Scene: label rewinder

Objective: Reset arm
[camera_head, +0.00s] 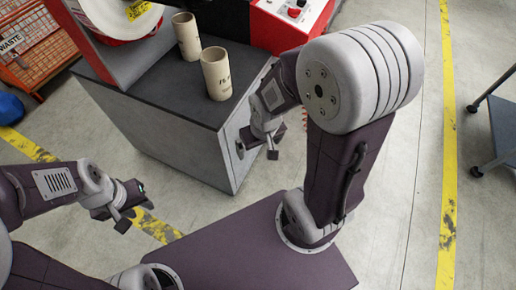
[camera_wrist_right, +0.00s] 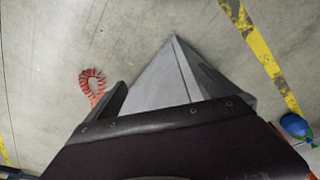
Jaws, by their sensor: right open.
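My right arm reaches up and over in the head view. Its gripper (camera_head: 257,152) hangs open and empty beside the right side of the grey cabinet (camera_head: 165,110), with a small gap or contact that I cannot tell. In the right wrist view its dark fingers (camera_wrist_right: 160,90) stand apart, with a grey wedge-shaped surface between them. My left gripper (camera_head: 130,208) is low at the left, in front of the cabinet and over the floor. It holds nothing that I can see, and its jaw opening is unclear.
Two cardboard tubes (camera_head: 187,37) (camera_head: 216,74) stand on the cabinet top beside a label roll (camera_head: 120,15). A red control box (camera_head: 290,22) is behind.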

